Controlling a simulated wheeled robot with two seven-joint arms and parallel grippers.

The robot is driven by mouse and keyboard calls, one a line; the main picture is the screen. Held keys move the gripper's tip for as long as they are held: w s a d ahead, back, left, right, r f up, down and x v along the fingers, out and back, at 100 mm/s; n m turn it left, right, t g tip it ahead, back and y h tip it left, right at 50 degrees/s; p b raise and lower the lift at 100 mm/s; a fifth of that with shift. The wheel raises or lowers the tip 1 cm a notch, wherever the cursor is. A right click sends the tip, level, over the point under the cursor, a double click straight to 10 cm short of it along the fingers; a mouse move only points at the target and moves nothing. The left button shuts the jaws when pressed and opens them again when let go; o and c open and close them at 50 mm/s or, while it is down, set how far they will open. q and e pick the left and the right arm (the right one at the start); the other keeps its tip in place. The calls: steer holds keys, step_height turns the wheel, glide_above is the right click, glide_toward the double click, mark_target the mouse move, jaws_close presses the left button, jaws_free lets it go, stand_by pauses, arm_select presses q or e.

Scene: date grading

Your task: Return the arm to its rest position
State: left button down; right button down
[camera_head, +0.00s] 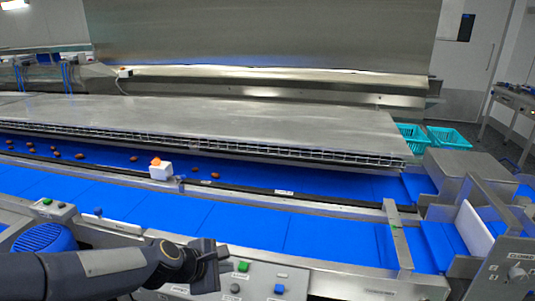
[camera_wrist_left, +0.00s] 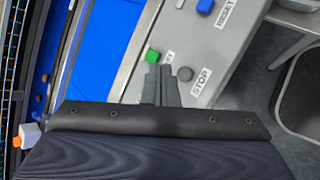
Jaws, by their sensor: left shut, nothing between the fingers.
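My left gripper (camera_head: 222,265) is at the bottom of the head view, in front of the machine's control panel. It is shut and empty. In the left wrist view its fingertips (camera_wrist_left: 160,72) are together, in front of the panel near the green button (camera_wrist_left: 152,56) and the STOP button (camera_wrist_left: 185,74). I cannot tell whether they touch the panel. My right gripper does not show.
Several brown dates (camera_head: 80,155) lie on the far blue belt (camera_head: 300,184). A white box with an orange top (camera_head: 160,170) stands at the belt's edge. The near blue belt (camera_head: 250,228) is empty. Teal crates (camera_head: 447,138) stand at the back right.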

arm_select(q)
steer(key=s+a+r+m, duration=0.2)
steer(key=s+r+m, duration=0.15)
steer(key=s, duration=0.25)
steer(key=s+a+r+m, duration=0.2)
steer(key=s+a+m, duration=0.1)
steer(key=s+m, duration=0.3)
steer(key=s+a+f+m+g+y, duration=0.1)
steer(key=s+a+m, duration=0.1)
steer(key=s, duration=0.4)
steer(key=s+a+f+m, duration=0.1)
steer(key=s+a+m, duration=0.1)
steer(key=s+m, duration=0.3)
steer(key=shift+s+f+g+y, duration=0.15)
steer(key=shift+s+g+y, duration=0.25)
steer(key=shift+s, duration=0.8)
